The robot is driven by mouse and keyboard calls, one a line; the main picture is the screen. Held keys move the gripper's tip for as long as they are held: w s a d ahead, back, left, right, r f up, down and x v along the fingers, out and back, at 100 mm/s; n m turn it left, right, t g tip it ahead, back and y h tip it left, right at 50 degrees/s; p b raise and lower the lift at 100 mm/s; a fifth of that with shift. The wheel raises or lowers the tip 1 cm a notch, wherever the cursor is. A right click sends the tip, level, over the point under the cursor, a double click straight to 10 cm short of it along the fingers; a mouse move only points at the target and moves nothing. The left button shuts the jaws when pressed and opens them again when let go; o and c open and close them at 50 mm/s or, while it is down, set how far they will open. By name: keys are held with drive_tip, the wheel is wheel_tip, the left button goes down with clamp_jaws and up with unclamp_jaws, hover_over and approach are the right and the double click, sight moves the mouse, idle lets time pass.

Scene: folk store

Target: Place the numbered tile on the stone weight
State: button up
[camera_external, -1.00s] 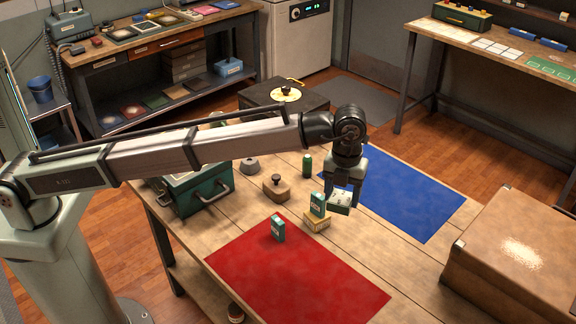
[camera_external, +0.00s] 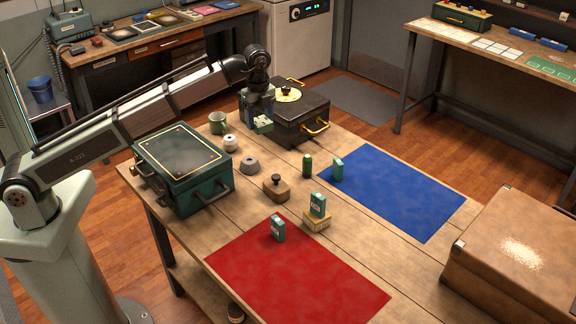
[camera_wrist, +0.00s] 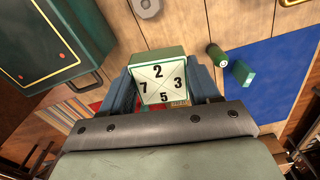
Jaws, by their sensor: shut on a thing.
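My gripper (camera_external: 258,118) is shut on the numbered tile (camera_external: 264,125), high near the far left of the table, beside the black case. In the wrist view the tile (camera_wrist: 160,84) is a green-sided block between my fingers (camera_wrist: 161,92). Its pale face has crossed lines and the numbers 2, 3, 5 and 7. The stone weight appears to be the grey, flat-sided piece with a hole in its top (camera_external: 249,166), standing on the table right of the green case. It also shows at the top of the wrist view (camera_wrist: 146,7). The tile is apart from it.
The green case (camera_external: 183,160), white round piece (camera_external: 230,143) and green mug (camera_external: 217,123) stand near the weight. The black case (camera_external: 300,118) is behind. A knobbed wooden block (camera_external: 276,189), green bottle (camera_external: 307,166) and several teal boxes stand forward. The red mat (camera_external: 295,280) is mostly clear.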

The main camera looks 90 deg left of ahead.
drive_tip(key=n, duration=0.2)
hover_over(248, 159)
drive_tip(key=shift+f, duration=7.6)
drive_tip(key=shift+f, duration=0.15)
drive_tip(key=o, duration=1.2)
drive_tip(key=shift+c, duration=0.2)
wheel_tip(248, 159, up, 12)
drive_tip(key=shift+r, duration=0.2)
drive_tip(key=shift+o, duration=0.3)
